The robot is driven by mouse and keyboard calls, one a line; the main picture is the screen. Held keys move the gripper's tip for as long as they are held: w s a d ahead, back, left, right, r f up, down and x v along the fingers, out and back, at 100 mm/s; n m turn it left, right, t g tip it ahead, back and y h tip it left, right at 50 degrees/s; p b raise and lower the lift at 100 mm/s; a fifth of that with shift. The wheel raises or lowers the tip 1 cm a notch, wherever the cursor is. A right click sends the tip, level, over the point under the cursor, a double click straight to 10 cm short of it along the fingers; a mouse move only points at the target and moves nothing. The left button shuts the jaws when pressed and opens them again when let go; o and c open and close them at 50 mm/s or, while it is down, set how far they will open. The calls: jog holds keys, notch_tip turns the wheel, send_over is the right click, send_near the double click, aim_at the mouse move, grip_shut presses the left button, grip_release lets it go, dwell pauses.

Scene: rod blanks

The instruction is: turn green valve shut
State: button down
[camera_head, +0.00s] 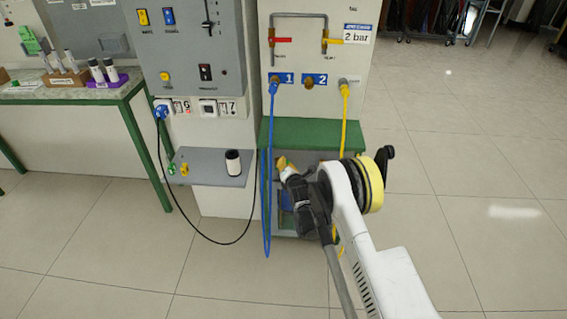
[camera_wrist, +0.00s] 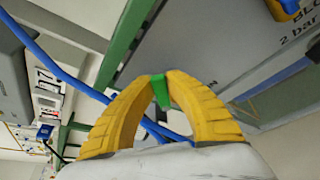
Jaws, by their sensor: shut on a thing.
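My gripper (camera_head: 283,164) is low in front of the valve panel, by the green shelf edge and close to the hanging blue hose. In the wrist view its yellow fingers (camera_wrist: 160,88) close at the tips on a small green piece (camera_wrist: 160,93). Its shape fits a handle or lever, but the fingers hide much of it, and I cannot tell whether it is the green valve's handle. Higher on the panel are a red lever (camera_head: 283,40) and a yellow lever (camera_head: 331,41) on the pipes. I see no green lever there.
The blue hose (camera_head: 267,185) and a yellow hose (camera_head: 344,120) hang on either side of my gripper. The green shelf (camera_head: 340,130) lies just above. The floor at right is clear.

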jog(key=shift+d+f+m+y, duration=0.2)
jog(key=shift+f+m+y, duration=0.1)
jog(key=shift+m, duration=0.2)
dwell(0.3)
jog(key=c, duration=1.4)
grip_release()
jog(key=v, duration=0.7)
jog(key=shift+s+d, duration=0.1)
jog(key=shift+s, duration=0.15)
